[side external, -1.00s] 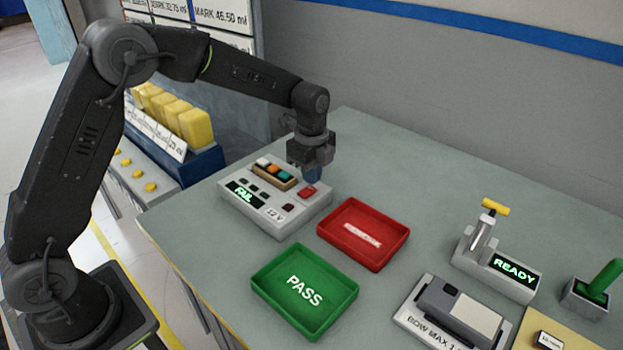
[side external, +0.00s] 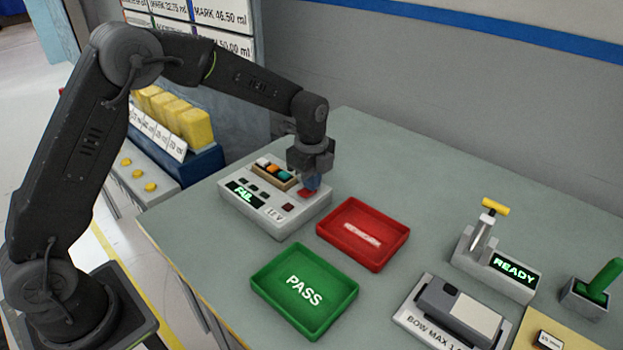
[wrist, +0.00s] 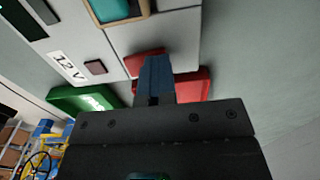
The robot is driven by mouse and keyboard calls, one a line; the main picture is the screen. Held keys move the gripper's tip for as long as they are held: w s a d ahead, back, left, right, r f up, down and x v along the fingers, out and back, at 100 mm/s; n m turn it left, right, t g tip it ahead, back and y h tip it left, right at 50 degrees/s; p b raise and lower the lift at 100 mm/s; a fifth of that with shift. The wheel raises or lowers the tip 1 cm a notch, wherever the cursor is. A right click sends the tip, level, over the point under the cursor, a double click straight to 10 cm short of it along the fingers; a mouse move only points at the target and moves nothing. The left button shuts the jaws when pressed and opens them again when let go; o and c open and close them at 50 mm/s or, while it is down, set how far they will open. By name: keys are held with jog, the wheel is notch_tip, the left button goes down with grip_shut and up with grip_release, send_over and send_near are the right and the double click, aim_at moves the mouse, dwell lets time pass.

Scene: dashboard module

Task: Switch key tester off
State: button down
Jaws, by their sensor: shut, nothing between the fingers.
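The key tester (side external: 262,217) is a light grey box on the bench with a lit display reading FAIL (side external: 244,194) and a 12 V label (wrist: 67,68). A red switch (side external: 306,194) sits at its right rear; it also shows in the wrist view (wrist: 143,60), partly hidden by my fingers. My gripper (side external: 312,183) is shut and empty, with its blue fingertips pointing down at the red switch. In the wrist view my gripper (wrist: 156,65) overlaps the switch's edge; I cannot tell whether they touch. A small dark red square (wrist: 96,67) lies beside the label.
A red tray (side external: 374,260) and a green PASS tray (side external: 262,287) stand in front and to the right of the tester. A READY device (side external: 468,262) with a yellow handle is farther right. The bench behind the red tray is clear.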

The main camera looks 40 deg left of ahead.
jog(key=shift+s+r, duration=0.25)
jog(key=shift+s, duration=0.5)
jog(key=shift+r, duration=0.1)
notch_tip(320, 180, up, 14)
jog(key=w, duration=0.2)
